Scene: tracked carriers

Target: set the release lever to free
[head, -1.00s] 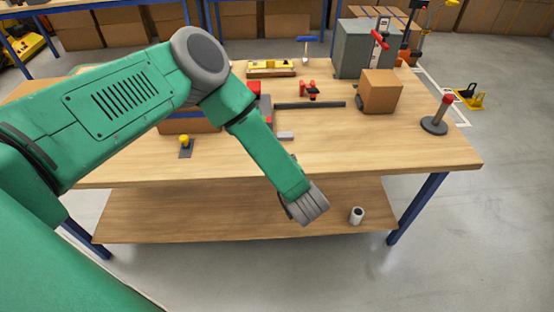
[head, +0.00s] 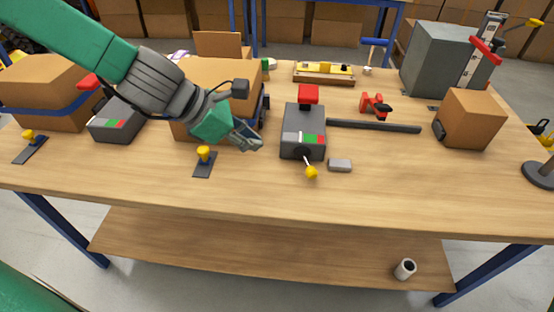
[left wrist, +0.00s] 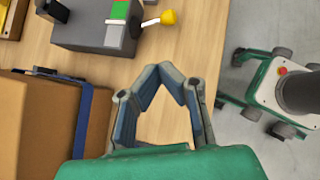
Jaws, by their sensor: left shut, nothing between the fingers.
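A grey box (head: 302,143) stands in the middle of the table, with a red block on top and white, green and red patches on its front. From its front a thin lever with a yellow knob (head: 311,172) slants down and slightly right. In the left wrist view the box (left wrist: 85,28) is at the top, and its yellow knob (left wrist: 168,17) sticks out to the right. My left gripper (head: 252,139) is left of the box, apart from the lever, shut and empty. Its fingertips (left wrist: 172,75) meet below the knob in the wrist view. My right gripper is out of view.
A second grey box (head: 117,120) with a red knob stands at the left. Cartons with blue straps (head: 42,100) flank it. A yellow-knobbed plate (head: 204,160) and a small grey block (head: 340,165) lie near the front. A dark bar (head: 375,126) lies right. The front strip is mostly clear.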

